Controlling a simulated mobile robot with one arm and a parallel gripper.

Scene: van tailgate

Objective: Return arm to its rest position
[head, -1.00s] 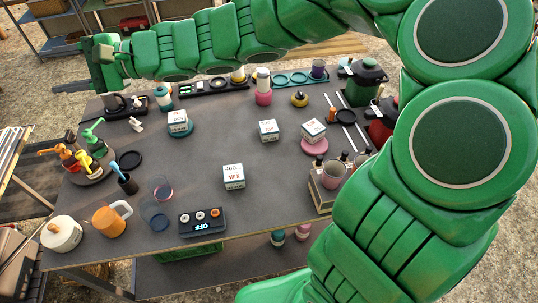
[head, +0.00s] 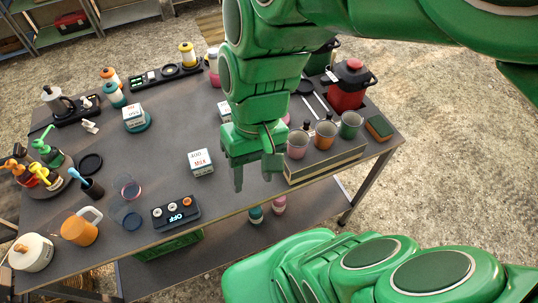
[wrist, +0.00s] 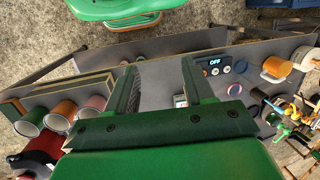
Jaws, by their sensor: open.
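My green arm reaches in from the upper right in the head view, folded downward over the table. My gripper (head: 254,172) is open and hangs above the table near its front edge, between the milk carton and the row of cups. Its two fingers show spread apart in the wrist view (wrist: 160,88), with nothing held between them. The white milk carton (head: 202,163) stands on the table left of my gripper. My forearm hides part of the table's back right.
The dark table (head: 160,185) holds a control box reading OFF (head: 176,213), an orange mug (head: 80,228), a white pot (head: 32,251) and pump bottles (head: 45,150).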

